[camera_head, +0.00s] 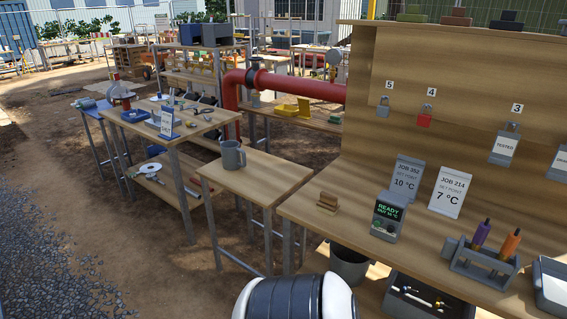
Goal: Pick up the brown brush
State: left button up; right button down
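A small brown block-like thing (327,201), which looks like the brown brush, sits on the wooden workbench (300,206) near its left end. It is small in the picture, and I cannot make out bristles. Nothing touches it from above. Neither of my grippers shows in the head view. A dark rounded part with white ends at the bottom edge looks like part of my own body.
Right of the brown thing stand a grey READY display (386,222), two job cards (447,192) and a grey holder (480,264) with purple and orange tools. Bench space around the brown thing is clear.

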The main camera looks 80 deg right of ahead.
aim_at(327, 203)
jog(key=z, duration=2.95)
